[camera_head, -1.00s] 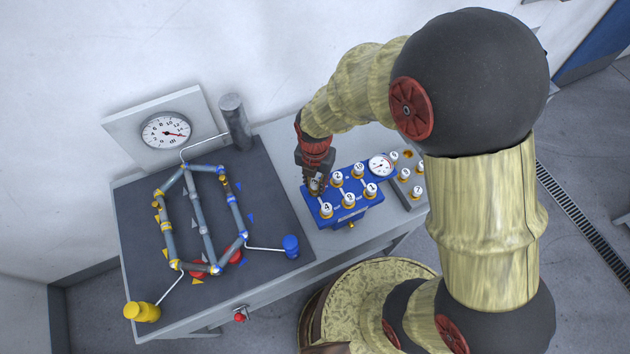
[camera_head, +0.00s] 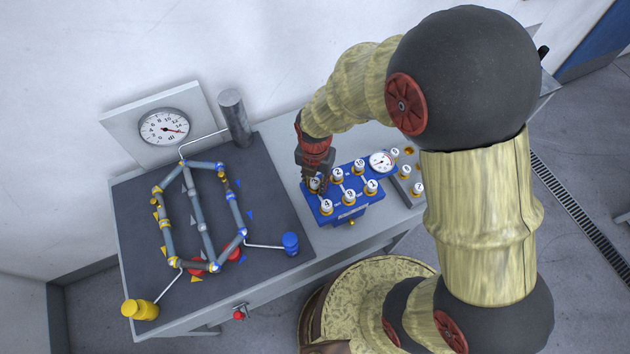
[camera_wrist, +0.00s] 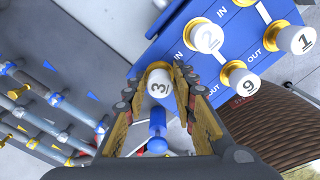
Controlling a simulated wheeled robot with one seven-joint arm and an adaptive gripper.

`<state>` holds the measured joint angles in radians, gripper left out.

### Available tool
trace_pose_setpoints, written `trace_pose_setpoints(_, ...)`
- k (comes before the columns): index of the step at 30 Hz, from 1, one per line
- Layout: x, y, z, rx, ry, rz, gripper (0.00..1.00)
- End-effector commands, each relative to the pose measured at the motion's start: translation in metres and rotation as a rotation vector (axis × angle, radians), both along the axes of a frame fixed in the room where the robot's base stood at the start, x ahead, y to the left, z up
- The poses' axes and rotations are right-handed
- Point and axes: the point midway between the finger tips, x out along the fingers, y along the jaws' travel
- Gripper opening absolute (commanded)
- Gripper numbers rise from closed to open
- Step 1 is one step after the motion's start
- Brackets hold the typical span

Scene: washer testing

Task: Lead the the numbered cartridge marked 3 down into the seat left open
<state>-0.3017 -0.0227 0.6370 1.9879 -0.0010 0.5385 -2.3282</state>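The blue block (camera_head: 352,211) carries several white numbered cartridges in gold collars. The cartridge marked 3 (camera_wrist: 159,86) is between my fingertips in the wrist view, with gold showing at its base. My gripper (camera_head: 316,182) is over the back left corner of the block, and its fingers (camera_wrist: 160,80) close in on both sides of that cartridge. The cartridge looks upright. I cannot tell whether it is fully down, because the fingers hide its lower sides. Cartridge 4 (camera_head: 326,205) stands in front of it and cartridge 2 (camera_head: 338,174) to its right.
A dial gauge (camera_head: 382,161) is at the block's right end, beside a grey rack (camera_head: 405,188) with more cartridges. A dark mat (camera_head: 270,190) with a pipe loop (camera_head: 204,215) lies left of the block. A grey cylinder (camera_head: 235,118) stands behind.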

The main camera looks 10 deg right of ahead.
Motion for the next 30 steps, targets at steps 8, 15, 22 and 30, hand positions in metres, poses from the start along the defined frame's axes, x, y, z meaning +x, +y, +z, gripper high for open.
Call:
trace_pose_setpoints(8, 0.000, 0.000, 0.000, 0.000, 0.000, 0.000, 0.42)
trace_pose_setpoints(15, 0.000, 0.000, 0.000, 0.000, 0.000, 0.000, 0.42)
trace_pose_setpoints(22, 0.001, 0.000, 0.023, 0.001, -0.004, 0.000, 0.42)
trace_pose_setpoints(30, 0.001, 0.000, 0.078, 0.001, -0.004, 0.000, 0.42)
